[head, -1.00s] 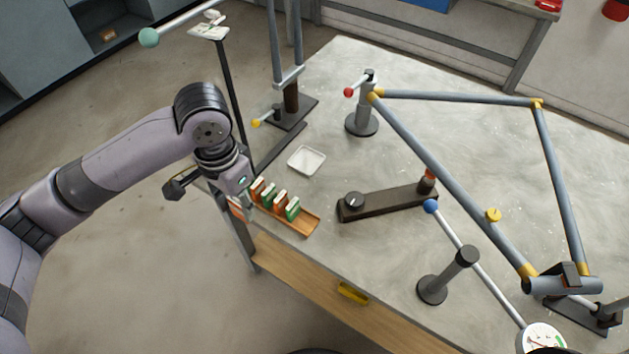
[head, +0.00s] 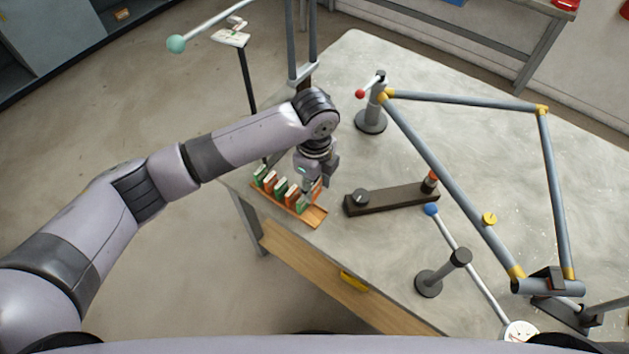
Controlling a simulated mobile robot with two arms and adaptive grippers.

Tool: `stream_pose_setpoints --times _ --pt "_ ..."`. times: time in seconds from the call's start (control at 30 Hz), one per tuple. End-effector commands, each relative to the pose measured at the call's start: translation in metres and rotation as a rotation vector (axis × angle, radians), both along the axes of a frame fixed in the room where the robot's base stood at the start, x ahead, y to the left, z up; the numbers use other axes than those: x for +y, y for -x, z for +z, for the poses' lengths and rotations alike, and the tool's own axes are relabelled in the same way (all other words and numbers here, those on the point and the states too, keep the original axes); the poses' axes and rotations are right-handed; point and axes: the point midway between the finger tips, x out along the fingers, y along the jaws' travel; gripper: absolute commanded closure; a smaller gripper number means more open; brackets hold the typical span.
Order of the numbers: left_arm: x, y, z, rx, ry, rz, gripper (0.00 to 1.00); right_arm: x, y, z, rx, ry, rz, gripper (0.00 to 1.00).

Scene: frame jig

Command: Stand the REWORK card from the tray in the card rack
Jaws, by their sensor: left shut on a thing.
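The card rack (head: 317,217) is a long orange-brown wooden holder near the table's left edge. Several green and orange cards with pale tops stand in a row in it, and its near right end is bare. My left gripper (head: 311,187) is over the right part of the row, shut on an orange card (head: 318,187) that shows just beside the fingers. I cannot read any wording, so I cannot tell which is the REWORK card. I cannot tell whether the held card touches the rack. The white tray is hidden behind my left arm. My right gripper is not in view.
A dark bar fixture (head: 395,198) with a knob lies right of the rack. A post with a red-tipped lever (head: 371,120) stands behind. A grey tube frame (head: 450,168) fills the right side. The table between rack and yellow handle (head: 353,281) is clear.

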Motion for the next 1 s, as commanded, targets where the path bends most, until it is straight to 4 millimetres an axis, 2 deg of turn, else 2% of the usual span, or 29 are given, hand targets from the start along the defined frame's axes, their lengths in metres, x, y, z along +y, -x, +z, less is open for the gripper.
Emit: stream_pose_setpoints --times 0.53,0.8,1.0 --pt "0.001 0.0 -0.05 0.0 0.0 0.002 0.85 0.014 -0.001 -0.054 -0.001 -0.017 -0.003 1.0" --pt "0.001 0.0 -0.076 0.0 0.0 0.003 0.85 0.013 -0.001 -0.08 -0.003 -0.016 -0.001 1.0" --pt "0.0 0.0 -0.091 0.0 0.0 0.004 0.85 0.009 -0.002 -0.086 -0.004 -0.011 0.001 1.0"
